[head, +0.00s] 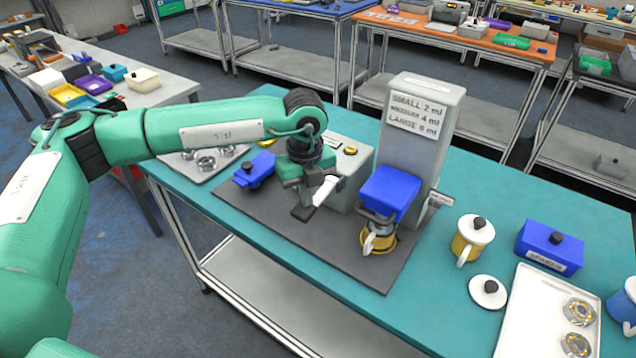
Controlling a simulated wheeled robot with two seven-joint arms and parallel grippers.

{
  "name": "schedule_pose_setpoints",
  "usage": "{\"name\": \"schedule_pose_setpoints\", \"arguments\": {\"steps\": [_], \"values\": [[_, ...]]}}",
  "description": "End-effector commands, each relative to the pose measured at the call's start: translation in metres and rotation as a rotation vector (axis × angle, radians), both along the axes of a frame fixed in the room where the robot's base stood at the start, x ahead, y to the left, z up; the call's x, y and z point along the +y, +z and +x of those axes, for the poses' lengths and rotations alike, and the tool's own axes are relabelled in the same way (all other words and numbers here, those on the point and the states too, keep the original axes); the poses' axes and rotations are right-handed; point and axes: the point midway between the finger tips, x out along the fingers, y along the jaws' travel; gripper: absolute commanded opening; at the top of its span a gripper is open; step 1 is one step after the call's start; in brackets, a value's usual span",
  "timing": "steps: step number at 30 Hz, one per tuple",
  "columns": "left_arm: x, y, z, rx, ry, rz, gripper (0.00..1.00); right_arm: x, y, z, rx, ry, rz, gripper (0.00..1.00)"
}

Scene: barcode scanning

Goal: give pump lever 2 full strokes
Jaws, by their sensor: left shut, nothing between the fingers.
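The pump is a grey tower (424,125) with a sign reading small 2 ml, medium 4 ml, large 8 ml. A blue block (389,192) sticks out from its front. A yellow mug (381,241) with a pale handle stands under the block on the dark mat. A small grey part (437,203) juts from the tower's right side; I cannot tell if it is the lever. My left gripper (311,207) is shut and empty, pointing down over the mat, left of the blue block. A white cylindrical piece (326,190) shows right at it; whether they touch is unclear.
A grey box (345,165) with yellow buttons stands behind my left gripper, and a blue container (254,171) lies left of it. On the right are a yellow mug (472,238), a round lid (487,291), a blue box (549,248) and a white tray (518,325). The front of the dark mat (340,265) is clear.

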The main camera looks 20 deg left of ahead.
Motion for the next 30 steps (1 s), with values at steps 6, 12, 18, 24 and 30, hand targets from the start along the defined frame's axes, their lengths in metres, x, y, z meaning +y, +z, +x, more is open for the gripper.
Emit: {"name": "schedule_pose_setpoints", "arguments": {"steps": [6,12,18,24,30], "values": [[0.001,0.028,0.0,0.001,0.001,0.002,0.0,-0.002,0.011,0.0,0.0,0.001,-0.002,0.36],[0.0,0.052,0.0,0.001,0.0,0.002,0.0,-0.002,0.02,0.0,0.0,0.001,-0.002,0.36],[0.0,0.063,-0.001,0.003,0.0,0.002,0.0,-0.002,0.022,0.0,0.0,0.001,-0.002,0.36],[0.0,0.063,-0.001,0.001,0.0,0.002,0.0,-0.002,0.022,0.0,0.0,0.001,-0.002,0.36],[0.0,0.063,0.0,0.001,0.0,0.001,0.0,-0.002,0.022,0.0,0.0,0.001,-0.002,0.36]]}}
